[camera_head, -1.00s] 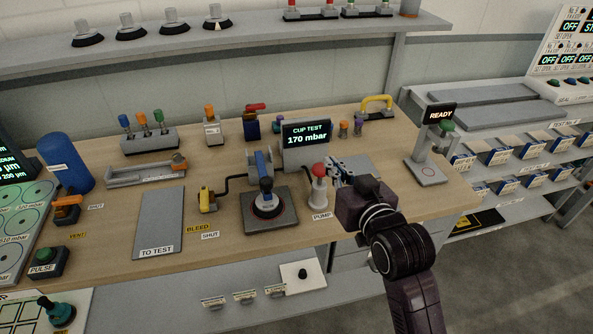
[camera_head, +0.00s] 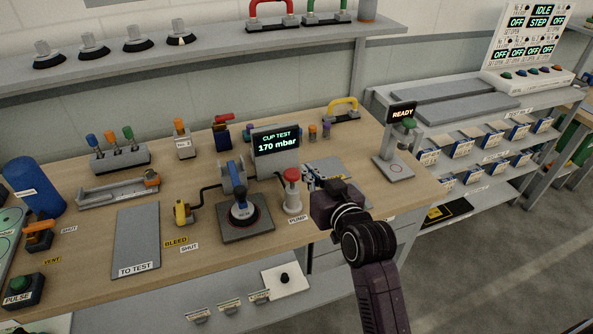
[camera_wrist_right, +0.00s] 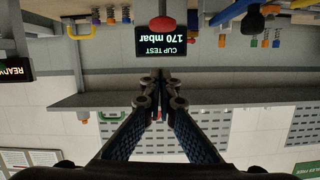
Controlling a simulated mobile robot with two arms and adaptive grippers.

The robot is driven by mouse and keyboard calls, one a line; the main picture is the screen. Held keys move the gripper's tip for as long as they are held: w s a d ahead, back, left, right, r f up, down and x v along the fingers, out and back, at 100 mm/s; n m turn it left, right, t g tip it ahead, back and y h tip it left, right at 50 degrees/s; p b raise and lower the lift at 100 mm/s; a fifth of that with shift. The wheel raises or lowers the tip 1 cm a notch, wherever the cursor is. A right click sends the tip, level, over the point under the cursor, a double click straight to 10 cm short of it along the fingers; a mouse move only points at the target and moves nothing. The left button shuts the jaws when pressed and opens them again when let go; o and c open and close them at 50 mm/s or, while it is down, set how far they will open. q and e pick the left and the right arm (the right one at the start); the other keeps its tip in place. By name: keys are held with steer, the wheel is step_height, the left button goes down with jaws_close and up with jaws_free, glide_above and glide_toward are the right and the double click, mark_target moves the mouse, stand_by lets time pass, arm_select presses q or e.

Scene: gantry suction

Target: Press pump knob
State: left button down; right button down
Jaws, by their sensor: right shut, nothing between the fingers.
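The pump (camera_head: 292,203) stands on the wooden bench beside its PUMP label, a pale cylinder topped by a red knob (camera_head: 291,175). My right gripper (camera_head: 308,177) is shut and empty, its fingertips just right of the red knob. I cannot tell from the head view whether they touch it. In the right wrist view, which is upside down, the shut fingertips (camera_wrist_right: 159,80) show at the centre and the red knob (camera_wrist_right: 162,23) at the top, apart from them in the picture. The CUP TEST display (camera_head: 275,142) behind reads 170 mbar. My left gripper is not in view.
A suction cup stands on a dark plate (camera_head: 247,232) left of the pump. A yellow valve (camera_head: 182,213) is farther left. The READY stand (camera_head: 394,160) is to the right. A shelf (camera_head: 200,60) runs above the bench. A grey pad (camera_head: 138,240) lies bare.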

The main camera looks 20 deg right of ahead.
steer(key=p, duration=0.2)
glide_above(295, 180)
steer(key=f, duration=0.2)
steer(key=shift+s+d+f, duration=0.1)
steer(key=shift+f, duration=0.85)
steer(key=shift+s+d+f, duration=0.1)
steer(key=shift+f, duration=0.8)
steer(key=shift+w+f, duration=0.1)
step_height(295, 180, down, 3)
steer(key=shift+f+b, duration=0.2)
steer(key=shift+b, duration=0.65)
steer(key=shift+f, duration=0.15)
